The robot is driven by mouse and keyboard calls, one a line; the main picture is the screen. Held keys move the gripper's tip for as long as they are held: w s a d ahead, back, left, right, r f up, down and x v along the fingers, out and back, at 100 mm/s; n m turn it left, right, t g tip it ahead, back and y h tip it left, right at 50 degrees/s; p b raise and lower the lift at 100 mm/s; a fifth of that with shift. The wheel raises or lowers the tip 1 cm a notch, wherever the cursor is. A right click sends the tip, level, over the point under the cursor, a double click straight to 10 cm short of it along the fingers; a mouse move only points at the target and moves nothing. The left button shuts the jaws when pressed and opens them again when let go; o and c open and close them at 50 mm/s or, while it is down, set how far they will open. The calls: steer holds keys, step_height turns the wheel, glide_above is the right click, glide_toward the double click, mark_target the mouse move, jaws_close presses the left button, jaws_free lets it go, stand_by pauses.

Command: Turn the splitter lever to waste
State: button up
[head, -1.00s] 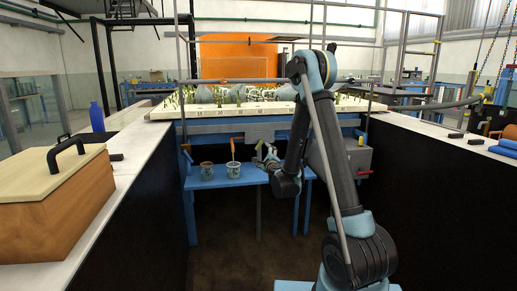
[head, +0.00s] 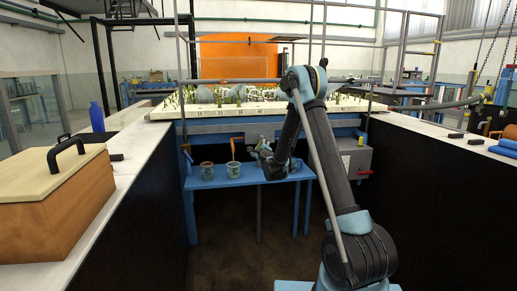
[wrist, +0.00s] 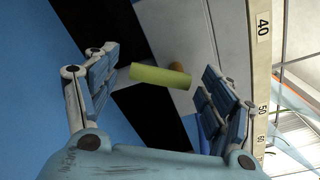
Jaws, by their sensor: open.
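The splitter lever appears in the wrist view as a yellow-green cylindrical grip (wrist: 163,76) with a small brown knob behind it, in front of a pale grey plate (wrist: 180,45). My gripper (wrist: 160,62) is open, one finger on each side of the grip. The grip lies between the fingers, and I cannot tell whether it touches the right finger. In the head view my gripper (head: 263,147) is small, below the front edge of the flume and above the blue bench. The lever cannot be made out there. No waste marking is readable.
A blue bench (head: 215,180) holds two cups, (head: 207,170) and (head: 233,170), one with an orange-handled tool. A grey box (head: 355,158) with a red handle is to the right. A numbered scale strip (wrist: 262,60) runs along the right in the wrist view. Side counters flank the aisle.

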steer(key=shift+x, duration=1.15)
steer(key=shift+c, duration=0.6)
steer(key=c, duration=1)
steer(key=shift+o, duration=0.2)
steer(key=n, duration=0.3)
steer(key=shift+d+f+n, duration=0.2)
steer(key=shift+n, duration=0.2)
steer(key=shift+w+d+f+n, duration=0.1)
steer(key=shift+d+n, duration=0.1)
steer(key=shift+n, duration=1.2)
